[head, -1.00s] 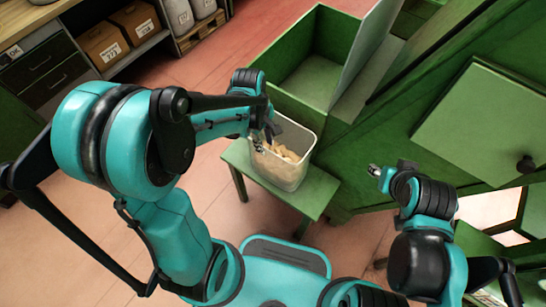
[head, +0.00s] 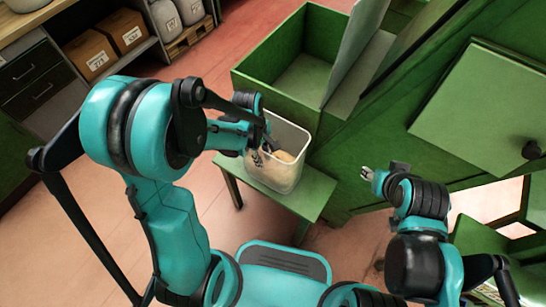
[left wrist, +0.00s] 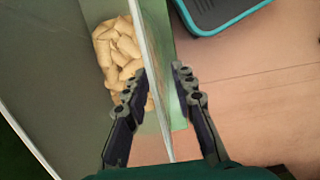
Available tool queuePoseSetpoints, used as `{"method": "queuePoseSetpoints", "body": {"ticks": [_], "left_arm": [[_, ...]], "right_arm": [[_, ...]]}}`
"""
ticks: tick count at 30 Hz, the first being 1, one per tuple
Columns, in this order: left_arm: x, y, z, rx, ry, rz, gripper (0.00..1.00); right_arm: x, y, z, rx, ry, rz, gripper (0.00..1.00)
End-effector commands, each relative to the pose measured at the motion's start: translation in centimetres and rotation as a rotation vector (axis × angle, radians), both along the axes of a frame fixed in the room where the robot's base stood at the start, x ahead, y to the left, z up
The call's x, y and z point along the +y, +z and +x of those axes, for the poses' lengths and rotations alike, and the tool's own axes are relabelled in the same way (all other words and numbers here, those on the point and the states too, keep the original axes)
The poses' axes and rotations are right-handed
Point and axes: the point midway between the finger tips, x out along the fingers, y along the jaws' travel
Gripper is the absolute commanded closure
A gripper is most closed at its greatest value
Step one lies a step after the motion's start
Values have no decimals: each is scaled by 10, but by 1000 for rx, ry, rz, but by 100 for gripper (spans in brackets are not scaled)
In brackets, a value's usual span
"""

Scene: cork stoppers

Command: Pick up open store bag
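An open, pale translucent bag or bin (head: 290,176) stands upright on a small green bench (head: 312,198). Cork stoppers (head: 283,156) lie inside it; the left wrist view shows them closer (left wrist: 118,50). My left gripper (head: 262,150) is at the container's near-left rim. In the left wrist view its fingers (left wrist: 160,90) are open on either side of the thin wall (left wrist: 150,45), one inside and one outside. A gap shows between the wall and the outer finger. My right gripper (head: 367,174) is apart from it, to the right; its finger opening is too small to judge.
An open green chest (head: 262,82) stands directly behind the bench. A green cabinet (head: 470,120) fills the right side. Shelves with cardboard boxes (head: 88,52) and pale sacks (head: 178,18) are at the upper left. Tiled floor (head: 190,70) is clear between them.

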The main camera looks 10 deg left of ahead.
Motion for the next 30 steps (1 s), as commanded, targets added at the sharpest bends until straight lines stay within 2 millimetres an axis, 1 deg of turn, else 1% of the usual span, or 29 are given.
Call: {"method": "queuePoseSetpoints", "body": {"ticks": [1, 2, 14, 17, 20, 27, 30], "left_arm": [[0, 0, 0, 0, 0, 0, 93], [0, 0, 0, 0, 0, 0, 100], [0, 1, 0, 0, 0, 0, 100], [0, 6, 0, 0, 0, 0, 100], [0, 21, 0, 0, 0, 1, 100], [0, 72, 0, 0, 0, 2, 100], [0, 87, 0, 1, 0, 3, 100]], "right_arm": [[0, 0, 0, 0, 0, 0, 60], [0, 0, 0, 0, 0, 0, 60], [0, 0, 0, 0, 0, 0, 60], [0, 3, 0, 0, 0, 0, 60], [0, 11, 0, 0, 0, 0, 60], [0, 36, 0, 0, 0, 0, 60], [0, 42, 0, 0, 0, 0, 60]]}}
